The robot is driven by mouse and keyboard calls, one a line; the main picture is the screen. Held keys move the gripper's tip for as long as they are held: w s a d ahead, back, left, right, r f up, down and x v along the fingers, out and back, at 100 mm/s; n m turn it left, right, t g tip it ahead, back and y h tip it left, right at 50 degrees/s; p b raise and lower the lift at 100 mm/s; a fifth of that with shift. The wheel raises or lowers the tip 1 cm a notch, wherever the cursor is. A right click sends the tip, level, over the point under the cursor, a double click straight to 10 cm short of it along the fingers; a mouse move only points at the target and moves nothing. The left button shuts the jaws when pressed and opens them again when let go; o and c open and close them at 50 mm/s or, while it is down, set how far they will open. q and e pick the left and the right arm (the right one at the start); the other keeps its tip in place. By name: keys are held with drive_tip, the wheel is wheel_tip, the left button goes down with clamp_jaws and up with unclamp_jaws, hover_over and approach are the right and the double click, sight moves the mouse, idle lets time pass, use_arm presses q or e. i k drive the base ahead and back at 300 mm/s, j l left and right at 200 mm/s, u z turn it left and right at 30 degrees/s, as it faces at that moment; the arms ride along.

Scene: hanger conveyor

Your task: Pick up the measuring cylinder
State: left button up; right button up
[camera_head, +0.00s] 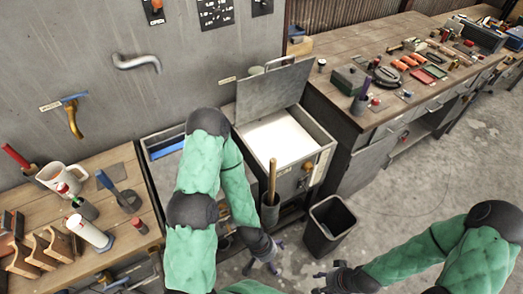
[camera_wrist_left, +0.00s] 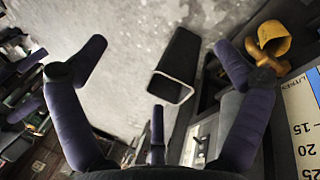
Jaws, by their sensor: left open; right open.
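I cannot pick out a measuring cylinder with certainty. A white upright cylinder (camera_head: 92,233) stands on the left bench, but I see no scale on it. A panel with a litre scale (camera_wrist_left: 303,125) is cut off at the right edge of the left wrist view; I cannot tell what it belongs to. My left gripper (camera_head: 264,266) is open and empty, low in front of the grey cabinet. Its spread fingers also show in the left wrist view (camera_wrist_left: 163,55), with nothing between them. My right gripper (camera_head: 330,279) is open, at the bottom edge.
A black bin (camera_head: 326,232) stands on the floor near both grippers, also in the left wrist view (camera_wrist_left: 180,62). Floor to the right is clear.

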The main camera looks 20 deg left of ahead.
sight(71, 220)
drive_tip(key=u, duration=2.75)
drive_tip(key=i+j, duration=0.05)
